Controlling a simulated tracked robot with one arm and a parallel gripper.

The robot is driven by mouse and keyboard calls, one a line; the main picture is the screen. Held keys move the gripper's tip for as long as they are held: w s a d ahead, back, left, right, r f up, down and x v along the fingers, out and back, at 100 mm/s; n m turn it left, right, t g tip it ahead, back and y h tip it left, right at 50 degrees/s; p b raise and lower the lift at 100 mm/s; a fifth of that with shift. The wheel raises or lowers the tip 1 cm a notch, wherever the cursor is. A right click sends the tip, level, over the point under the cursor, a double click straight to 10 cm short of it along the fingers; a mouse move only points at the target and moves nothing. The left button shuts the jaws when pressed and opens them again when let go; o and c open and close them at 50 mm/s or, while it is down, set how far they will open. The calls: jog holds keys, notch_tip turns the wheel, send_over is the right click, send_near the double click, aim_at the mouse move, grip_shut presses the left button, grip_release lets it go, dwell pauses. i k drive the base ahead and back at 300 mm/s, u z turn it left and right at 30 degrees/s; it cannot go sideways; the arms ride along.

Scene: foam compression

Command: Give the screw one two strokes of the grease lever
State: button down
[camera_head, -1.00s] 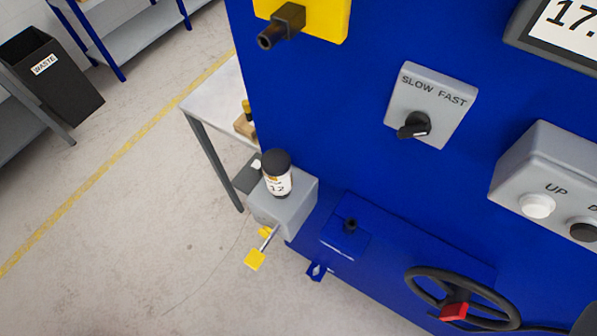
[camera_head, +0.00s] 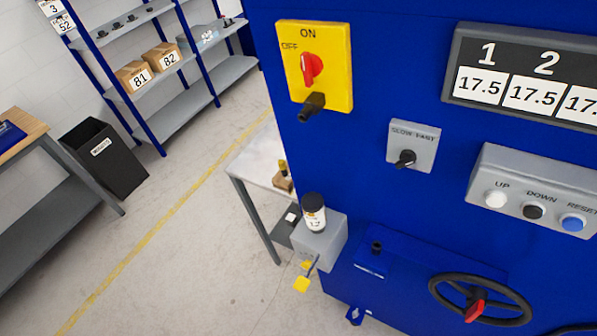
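A grey grease pump box (camera_head: 320,243) is fixed at the lower left edge of the blue machine. A black-capped white reservoir (camera_head: 314,217) stands upright on it; its label shows small characters that look like 1 and 2. The grease lever (camera_head: 302,284), a thin rod with a yellow end, slants down and left from the box. A smaller yellow part (camera_head: 306,265) shows beside the lever; I cannot tell what it is. The screw itself is not clearly in view. My gripper does not show, and nothing touches the lever.
The blue machine front carries a yellow on-off switch (camera_head: 315,68), a slow-fast knob (camera_head: 405,158), a button panel (camera_head: 535,206) and a black handwheel (camera_head: 480,299). A small table (camera_head: 252,166) stands behind the pump. The floor to the left is clear up to a waste bin (camera_head: 104,158).

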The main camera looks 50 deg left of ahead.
aim_at(301, 284)
jog(key=u, duration=0.25)
jog(key=k, duration=1.3)
jog(key=z, duration=0.35)
jog(key=i, duration=1)
jog(key=u, duration=0.05)
